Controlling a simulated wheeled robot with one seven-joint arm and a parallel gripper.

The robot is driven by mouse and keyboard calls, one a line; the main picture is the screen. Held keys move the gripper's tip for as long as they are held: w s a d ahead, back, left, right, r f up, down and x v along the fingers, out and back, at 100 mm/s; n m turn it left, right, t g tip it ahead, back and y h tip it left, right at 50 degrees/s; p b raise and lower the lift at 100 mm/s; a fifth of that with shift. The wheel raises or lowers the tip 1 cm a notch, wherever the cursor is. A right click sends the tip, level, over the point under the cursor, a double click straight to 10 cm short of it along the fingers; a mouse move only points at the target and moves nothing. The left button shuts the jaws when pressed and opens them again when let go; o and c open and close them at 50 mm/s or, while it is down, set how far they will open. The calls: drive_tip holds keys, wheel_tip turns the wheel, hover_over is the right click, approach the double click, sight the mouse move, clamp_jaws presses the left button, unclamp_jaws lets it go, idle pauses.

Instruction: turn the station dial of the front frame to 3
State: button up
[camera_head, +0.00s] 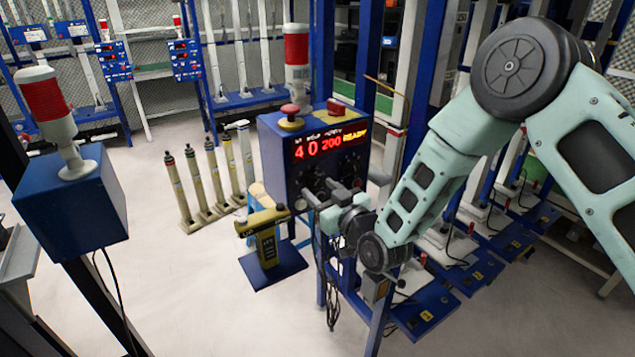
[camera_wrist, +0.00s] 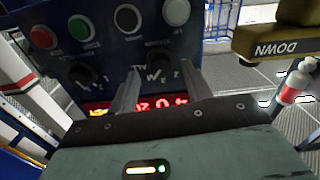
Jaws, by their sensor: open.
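The front frame's blue control box (camera_head: 275,165) stands in the middle of the head view. Its red and yellow display (camera_head: 330,145) reads 4, 0, 200 and READY. Two dark dials show on its face in the wrist view: one at the left (camera_wrist: 88,73), one near the middle (camera_wrist: 157,60) with white numerals around it. Which is the station dial, and its setting, I cannot tell. My gripper (camera_head: 333,194) is open in front of the panel. In the wrist view its two fingers (camera_wrist: 160,84) stand either side of the middle dial; contact is not clear.
A red mushroom button (camera_head: 290,112) and a red-and-white beacon (camera_head: 297,50) top the box. Red, green and black buttons (camera_wrist: 127,18) line the panel. A yellow UP/DOWN lever unit (camera_head: 264,220) stands close left of my gripper.

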drive_tip(key=shift+x, duration=1.05)
drive_tip(key=c, duration=1)
